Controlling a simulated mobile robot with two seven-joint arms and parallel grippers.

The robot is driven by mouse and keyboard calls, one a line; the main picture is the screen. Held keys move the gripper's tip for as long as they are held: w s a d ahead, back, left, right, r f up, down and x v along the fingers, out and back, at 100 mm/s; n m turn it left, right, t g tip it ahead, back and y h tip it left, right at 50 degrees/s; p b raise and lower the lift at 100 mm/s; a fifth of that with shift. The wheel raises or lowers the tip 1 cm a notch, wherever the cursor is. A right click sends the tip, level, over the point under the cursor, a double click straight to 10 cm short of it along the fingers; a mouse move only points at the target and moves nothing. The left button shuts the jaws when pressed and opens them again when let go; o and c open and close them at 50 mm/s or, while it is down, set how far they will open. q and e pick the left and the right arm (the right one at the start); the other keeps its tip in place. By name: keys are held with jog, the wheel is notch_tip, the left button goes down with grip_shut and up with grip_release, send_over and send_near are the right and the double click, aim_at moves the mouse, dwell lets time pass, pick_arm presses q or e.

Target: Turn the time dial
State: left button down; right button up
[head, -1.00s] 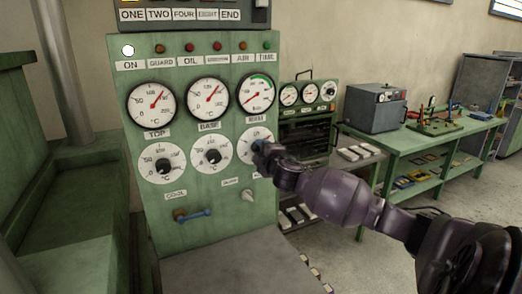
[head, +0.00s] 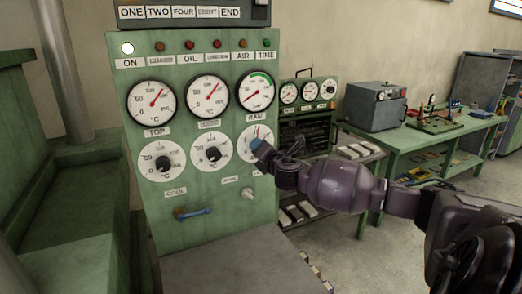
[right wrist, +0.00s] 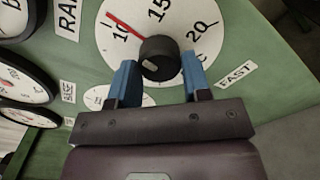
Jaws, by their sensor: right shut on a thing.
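The dial (head: 247,136) is the right-hand one in the lower row of the green panel, with a white face and a red needle. In the right wrist view its face (right wrist: 185,28) shows 10, 15 and 20, and the needle (right wrist: 123,23) lies near the 10. Its black knob (right wrist: 160,58) sits between the two blue fingertips of my right gripper (right wrist: 158,80), which is shut on it. In the head view my right gripper (head: 265,152) covers the knob and the lower right of the dial. My left gripper is not in view.
Two similar dials with black knobs (head: 163,163) (head: 212,153) stand to the left, and three gauges (head: 208,96) above. A blue-handled lever (head: 194,212) and a small pale knob (head: 247,193) are below. A green bench (head: 425,142) stands at right.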

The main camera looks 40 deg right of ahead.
jog(key=shift+n, duration=0.9)
jog(key=shift+f, duration=0.1)
jog(key=o, duration=0.9)
jog(key=shift+o, duration=0.2)
jog(key=shift+s, duration=0.1)
jog(key=b+v, duration=0.1)
jog(key=v, duration=0.9)
jog(key=shift+s+b, duration=0.3)
jog(key=shift+b, duration=0.05)
jog(key=shift+a, duration=0.1)
